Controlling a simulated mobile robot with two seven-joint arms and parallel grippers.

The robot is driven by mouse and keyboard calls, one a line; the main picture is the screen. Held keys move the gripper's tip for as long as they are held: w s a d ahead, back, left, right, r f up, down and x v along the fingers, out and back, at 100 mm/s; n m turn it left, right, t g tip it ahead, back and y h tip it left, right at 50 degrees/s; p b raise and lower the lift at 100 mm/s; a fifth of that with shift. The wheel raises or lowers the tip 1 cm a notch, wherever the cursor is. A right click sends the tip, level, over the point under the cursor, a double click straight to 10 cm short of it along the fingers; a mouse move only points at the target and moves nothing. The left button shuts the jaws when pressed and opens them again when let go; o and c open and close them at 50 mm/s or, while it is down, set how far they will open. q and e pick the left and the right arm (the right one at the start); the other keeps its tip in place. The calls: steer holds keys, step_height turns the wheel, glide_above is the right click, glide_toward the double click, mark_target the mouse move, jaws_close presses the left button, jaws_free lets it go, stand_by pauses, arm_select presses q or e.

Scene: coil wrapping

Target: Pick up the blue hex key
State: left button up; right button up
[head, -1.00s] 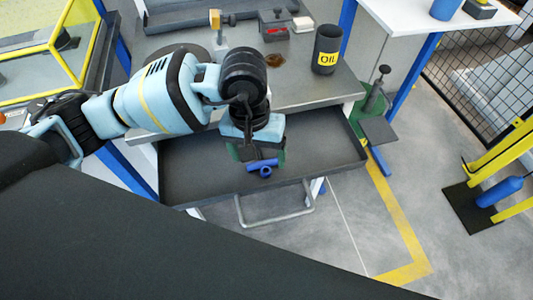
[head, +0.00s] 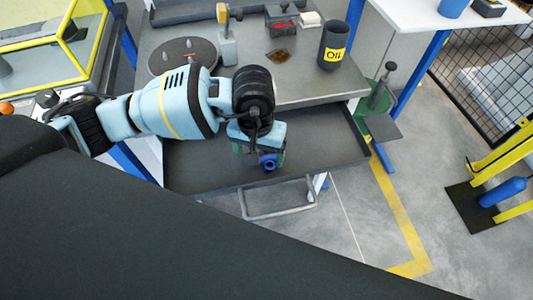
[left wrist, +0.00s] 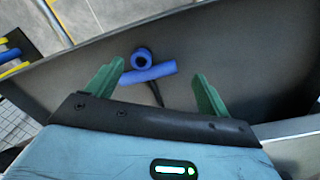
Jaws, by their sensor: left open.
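The blue hex key (left wrist: 150,73) lies in the grey drawer tray (left wrist: 245,60). In the left wrist view it shows as a thick blue bar with a round blue end and a thin dark shaft. In the head view only its blue end (head: 268,161) shows below my left gripper (head: 260,158), which hides the rest. In the left wrist view my left gripper (left wrist: 155,90) is open, its green fingers on either side of the blue bar and apart from it. My right gripper is not in view.
The drawer (head: 335,150) has a raised rim and sits below a grey workbench (head: 300,90). A dark OIL can (head: 334,47) and a hammer-like tool (head: 227,35) stand on the bench. A green stand (head: 380,95) is right of the drawer. The drawer's right part is clear.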

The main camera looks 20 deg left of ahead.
arm_select(q)
steer(key=shift+f, duration=1.1)
steer(key=c, duration=0.9)
steer(key=shift+r, duration=0.15)
step_height(320, 180, up, 4)
steer(key=shift+f, duration=0.2)
steer(key=s+d, duration=0.3)
steer(key=s, duration=0.1)
steer(key=s+d+b, duration=0.1)
steer(key=s+d, duration=0.2)
steer(key=s, duration=0.1)
steer(key=s+d+r+b, duration=0.1)
steer(key=s+d, duration=0.2)
steer(key=s, duration=0.2)
steer(key=shift+d+r, duration=0.1)
steer(key=shift+d, duration=0.1)
